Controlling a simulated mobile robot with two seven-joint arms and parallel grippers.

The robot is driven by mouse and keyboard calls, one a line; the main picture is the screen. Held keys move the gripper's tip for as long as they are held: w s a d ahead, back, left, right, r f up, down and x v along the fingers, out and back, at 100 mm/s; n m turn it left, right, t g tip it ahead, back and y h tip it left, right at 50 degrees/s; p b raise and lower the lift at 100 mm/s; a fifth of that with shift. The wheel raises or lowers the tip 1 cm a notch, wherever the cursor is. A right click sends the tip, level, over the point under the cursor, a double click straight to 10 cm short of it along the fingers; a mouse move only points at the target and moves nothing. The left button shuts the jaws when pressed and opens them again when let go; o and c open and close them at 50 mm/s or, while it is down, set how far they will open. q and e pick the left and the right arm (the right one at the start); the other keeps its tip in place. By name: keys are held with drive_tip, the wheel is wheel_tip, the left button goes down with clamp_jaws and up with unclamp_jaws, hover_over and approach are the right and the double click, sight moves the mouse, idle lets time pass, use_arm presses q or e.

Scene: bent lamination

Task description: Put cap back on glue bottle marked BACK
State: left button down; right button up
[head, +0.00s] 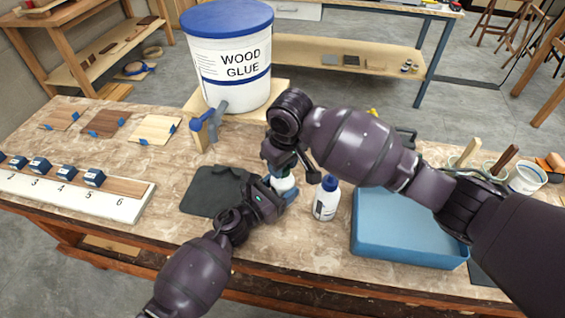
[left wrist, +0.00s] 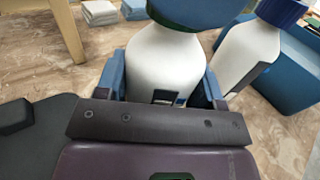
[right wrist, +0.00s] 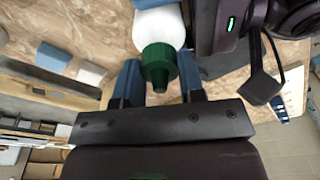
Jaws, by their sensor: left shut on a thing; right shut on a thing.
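A white glue bottle (head: 283,184) stands upright between the fingers of my left gripper (head: 279,190), which is shut on its body; the bottle also fills the middle of the left wrist view (left wrist: 166,68). A green cap (right wrist: 158,62) with a narrow nozzle sits at the bottle's top. My right gripper (right wrist: 158,85) is above the bottle, its blue fingers on either side of the green cap, shut on it. Whether cap and bottle neck are fully seated cannot be told. A second white bottle (head: 325,205) with a blue cap stands just right. No BACK marking is readable.
A blue tray (head: 400,250) lies to the right. A large wood glue bucket (head: 228,65) with a spigot stands behind on a wooden stand. A black mat (head: 208,195) lies left of the held bottle. A numbered strip (head: 80,198) is at the far left.

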drive_tip(key=m, duration=0.5)
drive_tip(key=shift+a+h, duration=0.1)
drive_tip(key=shift+h, duration=0.2)
drive_tip(key=m, duration=0.7)
drive_tip(key=shift+h, duration=0.4)
drive_tip(key=m, duration=0.7)
drive_tip(key=m+h, duration=0.1)
drive_tip(key=m, duration=0.2)
drive_tip(key=shift+m+g, duration=0.3)
drive_tip(key=shift+m, duration=0.1)
drive_tip(key=m, duration=0.3)
drive_tip(key=shift+m, duration=0.3)
drive_tip(key=m+g, duration=0.1)
drive_tip(key=m, duration=0.3)
drive_tip(key=shift+m, duration=0.4)
drive_tip(key=o, duration=1)
drive_tip(key=shift+f, duration=0.1)
drive_tip(key=shift+c, duration=0.2)
